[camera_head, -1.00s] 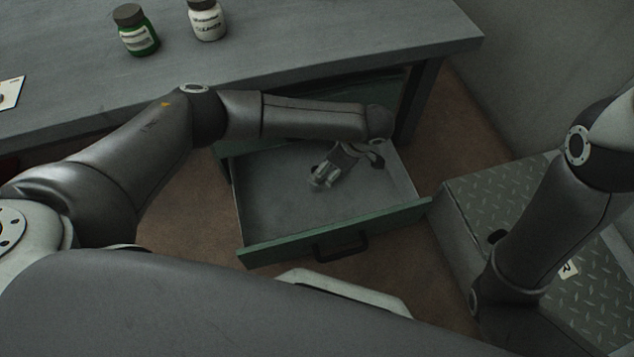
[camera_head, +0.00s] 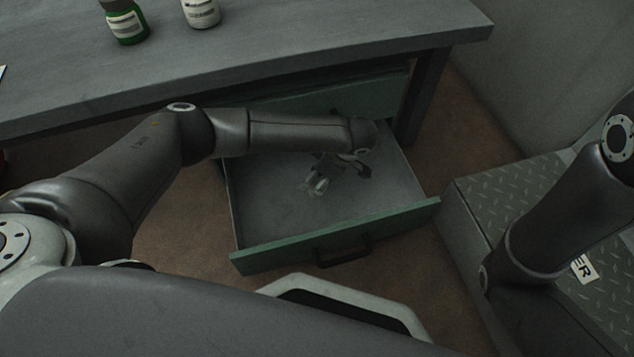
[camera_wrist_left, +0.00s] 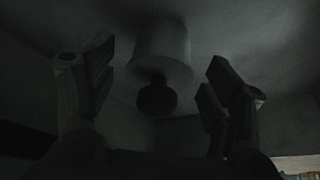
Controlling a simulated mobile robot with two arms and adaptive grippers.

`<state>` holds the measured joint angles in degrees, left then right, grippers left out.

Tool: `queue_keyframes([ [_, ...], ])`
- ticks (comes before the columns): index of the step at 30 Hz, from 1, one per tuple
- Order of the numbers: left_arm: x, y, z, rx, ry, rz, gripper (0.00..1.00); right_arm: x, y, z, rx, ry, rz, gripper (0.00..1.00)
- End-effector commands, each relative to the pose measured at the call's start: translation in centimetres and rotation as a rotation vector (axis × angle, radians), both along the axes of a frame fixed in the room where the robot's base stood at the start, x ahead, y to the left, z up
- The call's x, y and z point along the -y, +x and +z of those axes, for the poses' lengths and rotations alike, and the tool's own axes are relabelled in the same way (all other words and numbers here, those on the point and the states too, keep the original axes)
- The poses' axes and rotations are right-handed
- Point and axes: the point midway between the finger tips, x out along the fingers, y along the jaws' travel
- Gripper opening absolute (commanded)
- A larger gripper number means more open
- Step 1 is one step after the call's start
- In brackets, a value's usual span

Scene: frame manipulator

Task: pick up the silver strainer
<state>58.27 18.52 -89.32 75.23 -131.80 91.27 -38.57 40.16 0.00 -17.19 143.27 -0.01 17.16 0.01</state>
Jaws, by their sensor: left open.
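My left gripper (camera_head: 326,176) reaches down into the open green drawer (camera_head: 292,249), its hand partly hidden by my forearm. In the left wrist view my left gripper (camera_wrist_left: 158,88) is open, with its two fingers apart. A pale cylinder with a dark round end (camera_wrist_left: 162,52) shows beyond and between the fingers, with no visible contact. The view is too dark to tell whether it is the silver strainer. No strainer is clearly recognisable in the head view. My right arm is at the right of the head view; its gripper is not visible.
A grey table (camera_head: 300,45) stands over the drawer, with a green bottle (camera_head: 127,24) and a white bottle (camera_head: 201,12) on it. A metal tread-plate box (camera_head: 520,190) stands right of the drawer. The visible drawer floor around the gripper is mostly bare.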

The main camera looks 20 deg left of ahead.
Motion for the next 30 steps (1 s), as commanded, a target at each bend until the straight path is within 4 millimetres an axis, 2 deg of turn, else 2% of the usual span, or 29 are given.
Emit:
queue_keyframes([
  [4,0.01,0.01,0.12,0.000,0.000,0.000,0.75,0.00,0.00,0.11,0.000,0.000,0.000,0.40],
  [5,0.00,0.01,0.12,0.000,0.000,0.000,0.72,-0.01,-0.01,0.10,0.000,0.000,0.000,0.40],
  [16,0.03,0.01,0.11,0.000,0.000,0.000,0.25,-0.01,-0.04,0.09,0.001,-0.001,0.000,0.40],
  [25,0.04,0.02,0.26,0.001,0.000,0.000,0.24,-0.01,-0.02,0.24,0.001,0.000,0.000,0.40],
  [30,0.02,0.04,0.96,0.001,0.000,0.000,0.24,-0.01,-0.01,1.04,0.000,0.000,0.000,0.40],
])
